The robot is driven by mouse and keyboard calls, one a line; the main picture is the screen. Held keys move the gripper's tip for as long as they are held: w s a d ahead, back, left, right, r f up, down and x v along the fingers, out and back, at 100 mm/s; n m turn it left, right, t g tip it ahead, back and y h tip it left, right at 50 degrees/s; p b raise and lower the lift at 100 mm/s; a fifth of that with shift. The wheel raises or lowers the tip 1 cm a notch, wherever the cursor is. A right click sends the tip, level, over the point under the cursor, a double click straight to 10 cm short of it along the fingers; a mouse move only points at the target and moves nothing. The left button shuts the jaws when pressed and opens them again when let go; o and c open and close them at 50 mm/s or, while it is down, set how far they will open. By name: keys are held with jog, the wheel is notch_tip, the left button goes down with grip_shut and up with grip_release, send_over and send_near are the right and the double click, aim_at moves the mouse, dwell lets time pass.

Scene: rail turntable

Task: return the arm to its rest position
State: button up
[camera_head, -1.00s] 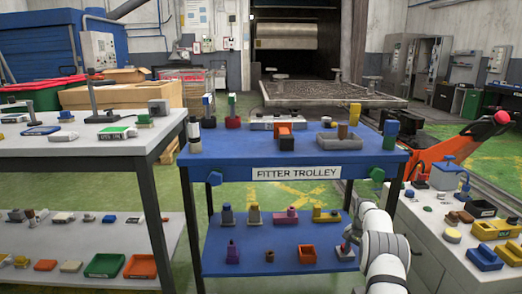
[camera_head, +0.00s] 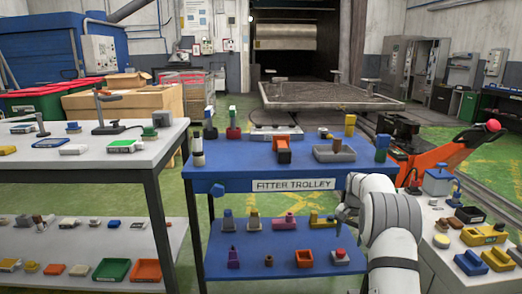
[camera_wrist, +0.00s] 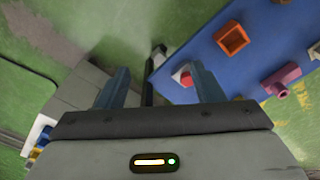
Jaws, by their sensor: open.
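My arm shows at the lower right of the head view, bent in front of the right side of the blue fitter trolley (camera_head: 265,178). My gripper (camera_wrist: 160,70) is open in the wrist view, its two fingers apart with nothing held between them. It points down over the trolley's lower shelf edge and the green floor. A grey block with a red top (camera_head: 341,256) sits on the lower blue shelf (camera_head: 285,262) close to my arm; its red top also shows near the right finger in the wrist view (camera_wrist: 183,77).
A white-topped bench (camera_head: 100,165) with small parts stands left. More parts, including an orange bin (camera_head: 304,259), fill the lower shelf.

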jog(key=s+a+r+n+p, duration=0.1)
jog(key=s+a+r+p, duration=0.25)
jog(key=s+r, duration=0.45)
jog(key=s+a+r+n+t+p, duration=0.1)
jog(key=s+a+r+n+p, duration=0.3)
jog(key=r, duration=0.8)
jog(key=s+a+r+m+p, duration=0.1)
jog(key=s+a+r+p, duration=0.2)
jog(key=s+r+p, duration=0.5)
jog(key=s+a+r+n+p, duration=0.1)
jog(key=s+r+p, duration=0.2)
jog(key=s, duration=0.4)
jog(key=s+a+r+n+p, duration=0.1)
jog(key=s+r, duration=0.3)
jog(key=s, duration=0.4)
jog(key=s+a+r+n+t+p, duration=0.1)
jog(key=s+a+r+p, duration=0.2)
jog(key=s, duration=0.5)
jog(key=shift+a+r+n+p, duration=0.15)
jog(key=shift+r+n+p, duration=0.3)
jog(key=shift+p, duration=0.4)
